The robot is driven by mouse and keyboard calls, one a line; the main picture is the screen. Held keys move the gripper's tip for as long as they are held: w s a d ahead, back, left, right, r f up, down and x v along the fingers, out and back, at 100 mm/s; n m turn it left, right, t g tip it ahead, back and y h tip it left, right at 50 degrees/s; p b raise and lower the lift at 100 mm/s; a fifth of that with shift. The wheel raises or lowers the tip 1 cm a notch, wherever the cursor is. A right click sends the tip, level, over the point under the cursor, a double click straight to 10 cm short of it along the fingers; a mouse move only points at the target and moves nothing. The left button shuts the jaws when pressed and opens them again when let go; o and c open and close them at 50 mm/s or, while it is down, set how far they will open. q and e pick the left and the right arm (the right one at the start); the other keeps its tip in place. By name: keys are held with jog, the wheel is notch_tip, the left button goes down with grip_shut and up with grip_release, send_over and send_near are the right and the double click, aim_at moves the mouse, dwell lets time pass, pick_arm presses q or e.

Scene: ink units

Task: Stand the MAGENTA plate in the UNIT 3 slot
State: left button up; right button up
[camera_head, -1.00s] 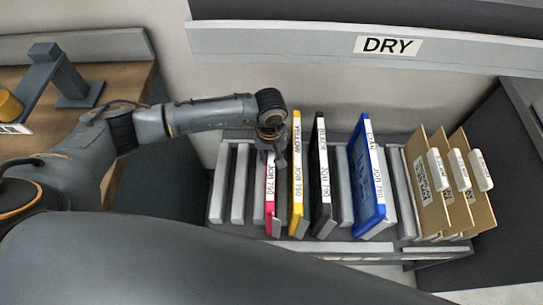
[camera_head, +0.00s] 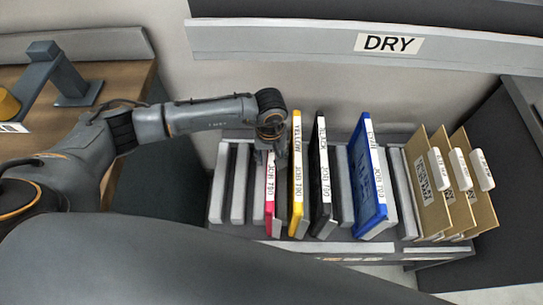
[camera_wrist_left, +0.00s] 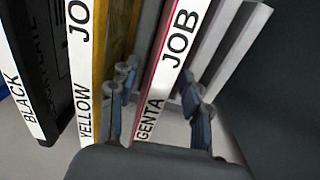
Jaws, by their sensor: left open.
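The magenta plate (camera_head: 270,193) stands upright in a grey slotted rack (camera_head: 300,247), left of the yellow plate (camera_head: 297,185). Its white spine, partly reading "GENTA JOB", shows in the left wrist view (camera_wrist_left: 168,75). My left gripper (camera_head: 271,148) is at the top of the magenta plate's spine. In the left wrist view its open fingers (camera_wrist_left: 160,112) are on either side of the magenta plate, one in the gap toward the yellow plate. I cannot tell whether they touch it. My right gripper is not in view. No UNIT 3 label is legible.
The black plate (camera_head: 321,185) and blue plate (camera_head: 368,185) stand further right in the rack, then tan folders (camera_head: 430,195). Empty grey dividers (camera_head: 240,185) are at the left. A grey ledge marked DRY (camera_head: 300,46) spans above. A wooden table (camera_head: 110,80) is at left.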

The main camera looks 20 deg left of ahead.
pick_arm(q)
notch_tip(320, 180, up, 12)
dwell(0.5)
jog(key=shift+a, duration=0.1)
notch_tip(320, 180, up, 5)
jog(key=shift+p, duration=0.9)
